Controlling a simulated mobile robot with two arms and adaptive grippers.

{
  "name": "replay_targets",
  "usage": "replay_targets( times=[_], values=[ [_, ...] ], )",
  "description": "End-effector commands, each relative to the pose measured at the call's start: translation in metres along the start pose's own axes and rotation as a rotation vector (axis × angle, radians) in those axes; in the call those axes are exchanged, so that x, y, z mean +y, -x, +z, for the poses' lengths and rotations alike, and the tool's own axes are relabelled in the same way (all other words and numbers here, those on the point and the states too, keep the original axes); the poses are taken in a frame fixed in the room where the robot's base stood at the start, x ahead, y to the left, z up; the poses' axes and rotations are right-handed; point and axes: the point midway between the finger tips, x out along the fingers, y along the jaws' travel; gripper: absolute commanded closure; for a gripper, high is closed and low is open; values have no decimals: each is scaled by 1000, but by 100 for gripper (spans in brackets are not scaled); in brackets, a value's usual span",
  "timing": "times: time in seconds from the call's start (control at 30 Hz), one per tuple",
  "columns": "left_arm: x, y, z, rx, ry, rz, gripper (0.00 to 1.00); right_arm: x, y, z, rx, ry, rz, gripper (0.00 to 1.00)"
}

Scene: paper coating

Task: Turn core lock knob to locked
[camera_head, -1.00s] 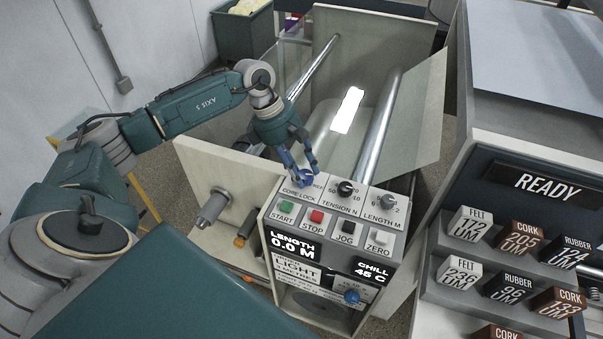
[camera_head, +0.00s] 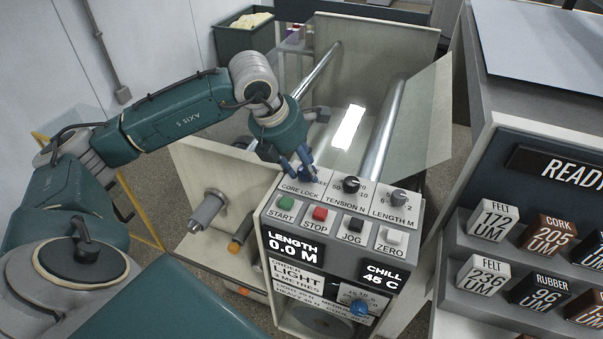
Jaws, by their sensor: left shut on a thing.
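My right gripper is not in view.
Tension (camera_head: 351,185) and length (camera_head: 398,197) knobs stand right of the core lock. Start (camera_head: 285,203), stop (camera_head: 320,213), jog and zero buttons lie in front. A silver roller (camera_head: 381,130) runs behind. A rack of labelled blocks (camera_head: 493,220) stands at right.

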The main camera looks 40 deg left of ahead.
Motion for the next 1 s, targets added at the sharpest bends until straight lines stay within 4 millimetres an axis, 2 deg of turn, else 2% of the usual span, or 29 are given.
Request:
replay_targets(
  times=[0.03,0.1,0.5,1.0],
  values=[
    [-6,-4,2,-9,31,4,90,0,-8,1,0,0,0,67],
    [-6,-3,2,-10,84,27,90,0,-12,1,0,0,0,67],
    [-6,0,4,-11,292,111,90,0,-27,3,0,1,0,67],
    [-4,1,5,-13,344,134,90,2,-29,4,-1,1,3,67]
  ],
)
